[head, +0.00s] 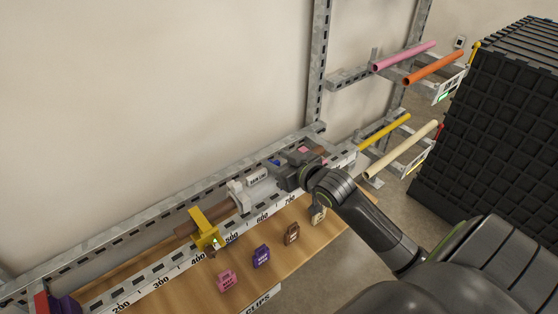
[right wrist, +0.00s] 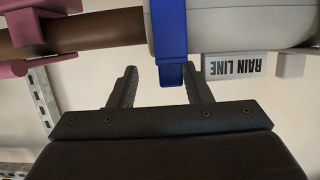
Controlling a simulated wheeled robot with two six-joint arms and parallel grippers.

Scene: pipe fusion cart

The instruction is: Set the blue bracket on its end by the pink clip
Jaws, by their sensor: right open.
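The blue bracket (right wrist: 168,35) wraps a white fitting (right wrist: 210,25) on the brown pipe (right wrist: 105,30) in the right wrist view. In the head view only a small blue part (head: 274,162) shows beside my right gripper (head: 288,174). In the right wrist view my right gripper (right wrist: 160,72) is open, and the bracket's lower tab lies between its fingertips; I cannot tell whether they touch. The pink clip (right wrist: 38,22) is on the pipe to the left, apart from the bracket; it also shows in the head view (head: 303,149). My left gripper is out of view.
A white RAIN LINE label (right wrist: 235,66) hangs right of the bracket. A yellow bracket (head: 205,229) holds the pipe farther left. Several coloured tags, including a pink one (head: 227,281), line the wooden bench. A black crate stack (head: 500,130) stands at right.

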